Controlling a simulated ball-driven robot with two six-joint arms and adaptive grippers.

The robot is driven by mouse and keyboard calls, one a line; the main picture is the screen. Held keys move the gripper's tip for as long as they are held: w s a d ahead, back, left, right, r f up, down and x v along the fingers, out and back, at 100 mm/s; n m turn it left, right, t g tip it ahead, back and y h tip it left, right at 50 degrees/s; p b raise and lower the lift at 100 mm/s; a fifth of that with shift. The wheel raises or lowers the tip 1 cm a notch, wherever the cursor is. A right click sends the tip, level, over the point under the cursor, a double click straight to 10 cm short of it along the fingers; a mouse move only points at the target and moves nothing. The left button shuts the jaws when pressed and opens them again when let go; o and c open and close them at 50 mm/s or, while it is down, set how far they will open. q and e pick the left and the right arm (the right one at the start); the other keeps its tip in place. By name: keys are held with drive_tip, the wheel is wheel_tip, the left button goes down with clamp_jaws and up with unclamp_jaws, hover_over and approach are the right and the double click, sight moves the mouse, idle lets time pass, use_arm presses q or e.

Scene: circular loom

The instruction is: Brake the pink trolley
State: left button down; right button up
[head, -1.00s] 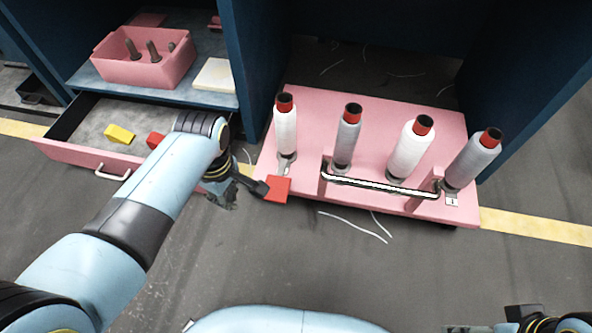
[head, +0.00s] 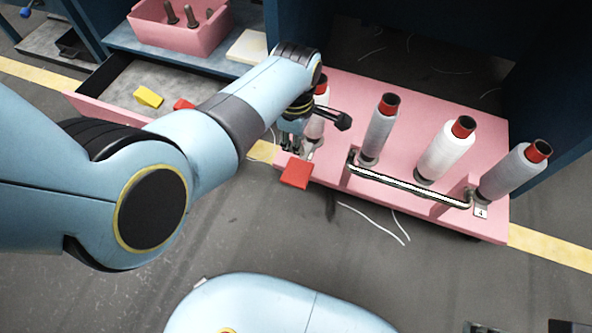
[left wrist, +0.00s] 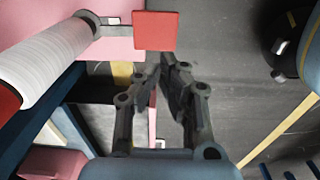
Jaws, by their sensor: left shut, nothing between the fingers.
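The pink trolley (head: 420,125) stands partly in a dark blue bay and carries several upright thread spools. A red pedal (head: 296,173) sticks out on a metal lever from its front left corner; it also shows in the left wrist view (left wrist: 155,30). My left gripper (head: 293,142) is over that corner, just behind the pedal in the head view. In the left wrist view its fingers (left wrist: 161,62) are together and empty, with the tips close to the pedal's edge; contact cannot be told. Only dark parts at the bottom right edge may belong to my right gripper (head: 525,327).
A metal handle bar (head: 410,188) runs along the trolley's front. To the left, an open drawer (head: 110,110) holds a yellow block (head: 148,97), below a shelf with a pink bin (head: 185,30). White threads (head: 375,222) lie on the otherwise clear floor in front.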

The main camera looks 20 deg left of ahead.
sight(295, 174)
use_arm(q)
wheel_tip(295, 174, down, 6)
drive_tip(key=b, duration=0.4)
drive_tip(key=shift+s+f+b, duration=0.15)
drive_tip(key=shift+f+b, duration=0.1)
drive_tip(key=shift+b, duration=0.1)
use_arm(e)
drive_tip(key=w+a+r+t, duration=0.2)
drive_tip(key=w, duration=0.1)
use_arm(q)
wheel_tip(295, 174, down, 2)
drive_tip(key=shift+f+b, duration=0.2)
drive_tip(key=shift+b, duration=1)
drive_tip(key=shift+f+b, duration=0.8)
drive_tip(key=shift+f, duration=0.05)
drive_tip(key=shift+f+b, duration=0.5)
drive_tip(key=shift+b, duration=0.05)
drive_tip(key=shift+f, duration=0.1)
use_arm(e)
wheel_tip(295, 174, down, 6)
drive_tip(key=t+y, duration=0.1)
drive_tip(key=t, duration=0.6)
drive_tip(key=shift+w+a+t, duration=0.2)
drive_tip(key=shift+w+t, duration=0.05)
drive_tip(key=shift+t, duration=0.15)
use_arm(q)
drive_tip(key=shift+w, duration=0.2)
use_arm(e)
drive_tip(key=shift+n, duration=0.3)
